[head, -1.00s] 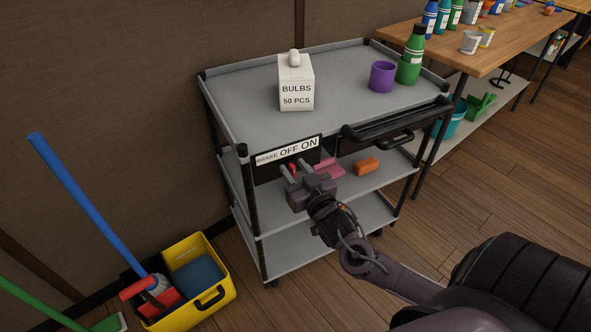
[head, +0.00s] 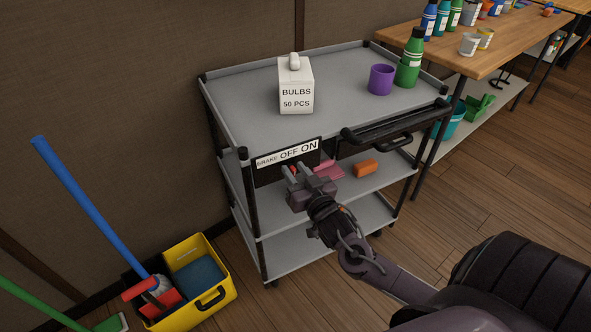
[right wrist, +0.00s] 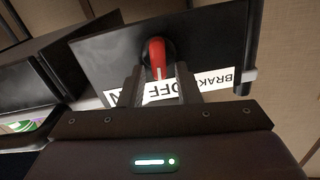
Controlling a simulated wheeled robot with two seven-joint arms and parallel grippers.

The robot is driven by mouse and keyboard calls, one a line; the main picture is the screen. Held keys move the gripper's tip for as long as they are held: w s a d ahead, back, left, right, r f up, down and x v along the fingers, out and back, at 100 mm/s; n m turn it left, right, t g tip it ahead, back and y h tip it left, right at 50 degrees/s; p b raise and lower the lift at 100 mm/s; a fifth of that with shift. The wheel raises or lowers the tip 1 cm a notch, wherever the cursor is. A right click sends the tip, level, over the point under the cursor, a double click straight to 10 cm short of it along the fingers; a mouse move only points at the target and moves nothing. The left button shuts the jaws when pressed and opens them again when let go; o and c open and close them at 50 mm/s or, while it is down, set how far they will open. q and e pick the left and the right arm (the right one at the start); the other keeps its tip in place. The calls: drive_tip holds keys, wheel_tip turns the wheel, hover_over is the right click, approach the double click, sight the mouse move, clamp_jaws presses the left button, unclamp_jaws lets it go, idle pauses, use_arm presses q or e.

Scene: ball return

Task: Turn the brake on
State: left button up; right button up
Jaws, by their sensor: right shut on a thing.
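The brake panel is a dark plate on the front left of the grey cart (head: 240,125). Its white label (head: 287,153) reads BRAKE, OFF and ON from left to right. The red brake lever (right wrist: 157,52) shows in the right wrist view, where the label is upside down. The lever's free end is toward the label, near OFF. My right gripper (right wrist: 157,84) is shut on the lever, with one finger on each side. In the head view this gripper (head: 295,170) is below the label and hides most of the lever. My left gripper is not in view.
On the cart's top stand a BULBS box (head: 296,88), a purple cup (head: 382,79) and a green bottle (head: 409,58). A pink item (head: 329,171) and an orange item (head: 366,167) lie on the middle shelf. A yellow bucket (head: 210,300) stands at the lower left.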

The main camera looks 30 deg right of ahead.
drive_tip(key=m+p, duration=0.1)
drive_tip(key=m, duration=0.1)
drive_tip(key=m+p, duration=0.1)
drive_tip(key=m, duration=0.1)
drive_tip(key=m+p, duration=0.2)
drive_tip(key=shift+d, duration=0.4)
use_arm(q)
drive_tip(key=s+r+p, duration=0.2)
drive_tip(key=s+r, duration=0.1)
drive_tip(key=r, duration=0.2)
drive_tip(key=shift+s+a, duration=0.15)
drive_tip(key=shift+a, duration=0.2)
use_arm(e)
drive_tip(key=shift+s+d+f+m, duration=0.1)
drive_tip(key=shift+f+m, duration=0.1)
drive_tip(key=shift+m, duration=0.85)
drive_tip(key=shift+d+f+m, duration=0.1)
drive_tip(key=shift+f+m, duration=0.1)
drive_tip(key=shift+m, duration=0.85)
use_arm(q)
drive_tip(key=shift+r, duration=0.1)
use_arm(e)
drive_tip(key=shift+f, duration=0.1)
drive_tip(key=o, duration=0.6)
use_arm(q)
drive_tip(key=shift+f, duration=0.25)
use_arm(e)
drive_tip(key=s+a, duration=0.1)
drive_tip(key=s, duration=0.6)
drive_tip(key=shift+s, duration=0.35)
